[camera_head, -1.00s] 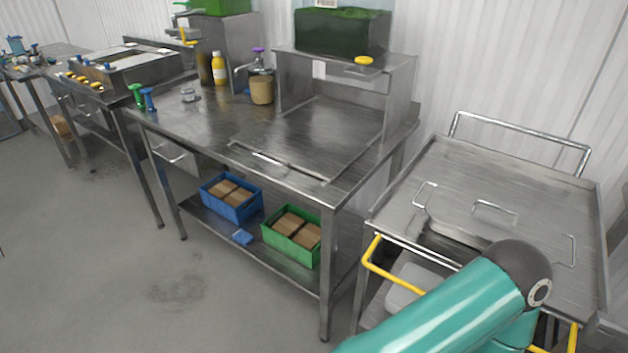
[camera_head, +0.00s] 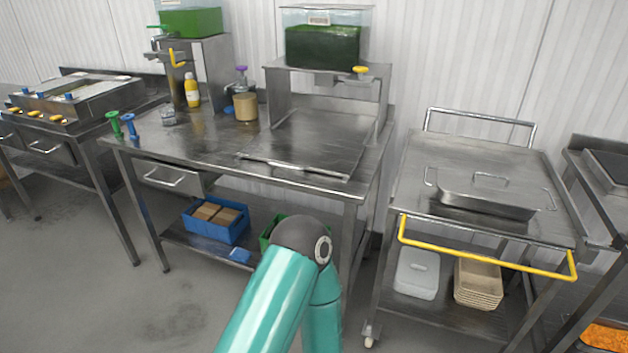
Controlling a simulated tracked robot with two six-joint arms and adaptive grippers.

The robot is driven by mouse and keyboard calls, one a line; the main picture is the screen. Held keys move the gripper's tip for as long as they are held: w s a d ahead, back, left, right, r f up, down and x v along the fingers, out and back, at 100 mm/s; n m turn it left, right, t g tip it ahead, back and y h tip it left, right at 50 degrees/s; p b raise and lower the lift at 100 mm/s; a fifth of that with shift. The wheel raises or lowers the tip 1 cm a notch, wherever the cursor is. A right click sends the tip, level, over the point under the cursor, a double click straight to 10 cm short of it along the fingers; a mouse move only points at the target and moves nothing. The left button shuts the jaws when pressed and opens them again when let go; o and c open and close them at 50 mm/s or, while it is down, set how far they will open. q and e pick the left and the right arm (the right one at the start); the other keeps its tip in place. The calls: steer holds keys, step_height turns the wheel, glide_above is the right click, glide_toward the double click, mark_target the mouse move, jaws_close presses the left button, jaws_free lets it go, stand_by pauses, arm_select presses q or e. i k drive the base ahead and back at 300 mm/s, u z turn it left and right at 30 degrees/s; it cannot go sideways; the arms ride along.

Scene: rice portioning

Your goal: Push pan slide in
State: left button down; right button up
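A flat metal slide plate (camera_head: 303,148) lies on the steel work table (camera_head: 215,130), below the dispenser stand (camera_head: 375,100). Its front edge has a raised lip near the table's front edge. A lidded metal pan (camera_head: 488,197) with a handle on its lid and side handles sits on the cart (camera_head: 440,158) to the right. Only the teal upper part of one of my arms shows at bottom centre. Neither of my grippers is in view.
The cart has a yellow front handle (camera_head: 485,250). Its lower shelf holds a light container (camera_head: 417,272) and stacked beige trays (camera_head: 478,283). A blue crate (camera_head: 216,220) stands on the table's lower shelf; a green one (camera_head: 266,238) is partly hidden by my arm. Left floor is open.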

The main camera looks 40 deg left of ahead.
mark_target(280, 148)
steer(key=u, duration=0.4)
steer(key=i, duration=0.65)
steer(key=u, duration=0.65)
steer(key=i, duration=0.6)
steer(key=z, duration=0.1)
